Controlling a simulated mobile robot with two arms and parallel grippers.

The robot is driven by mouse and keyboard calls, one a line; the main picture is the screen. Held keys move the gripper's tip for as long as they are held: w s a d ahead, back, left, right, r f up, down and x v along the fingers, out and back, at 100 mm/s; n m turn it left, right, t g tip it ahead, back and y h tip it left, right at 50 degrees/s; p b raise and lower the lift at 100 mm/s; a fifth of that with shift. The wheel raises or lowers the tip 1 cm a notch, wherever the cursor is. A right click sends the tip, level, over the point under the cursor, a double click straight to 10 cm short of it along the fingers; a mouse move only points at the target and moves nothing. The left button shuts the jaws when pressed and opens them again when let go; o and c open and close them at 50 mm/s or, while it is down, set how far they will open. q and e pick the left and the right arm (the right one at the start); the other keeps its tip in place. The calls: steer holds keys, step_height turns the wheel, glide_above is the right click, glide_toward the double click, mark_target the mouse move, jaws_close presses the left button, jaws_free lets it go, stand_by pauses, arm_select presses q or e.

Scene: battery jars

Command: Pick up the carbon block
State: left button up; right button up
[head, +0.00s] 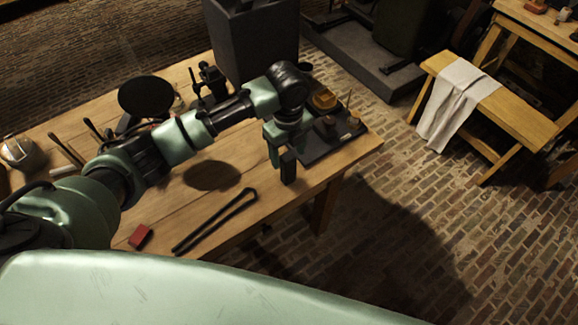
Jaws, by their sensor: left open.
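My left gripper (283,155) is open and points down over the right end of the wooden workbench, in front of the dark tray. A small dark upright block (289,168) shows right at its fingertips; it looks like the carbon block. I cannot tell whether it stands fully between the fingers or touches one. The gripper and the wrist above it hide part of this spot. My right gripper is not in view.
A dark tray (312,154) with small pots lies behind the gripper. A tall dark grey box (254,45) stands at the back edge. Black tongs (215,221) and a red block (141,236) lie in front.

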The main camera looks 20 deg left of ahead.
mark_target(288, 169)
arm_select(q)
steer(key=f, duration=0.1)
steer(key=f+p, duration=0.1)
steer(key=f, duration=0.3)
steer(key=shift+s+d, duration=0.1)
steer(key=shift+s, duration=0.15)
jaws_close()
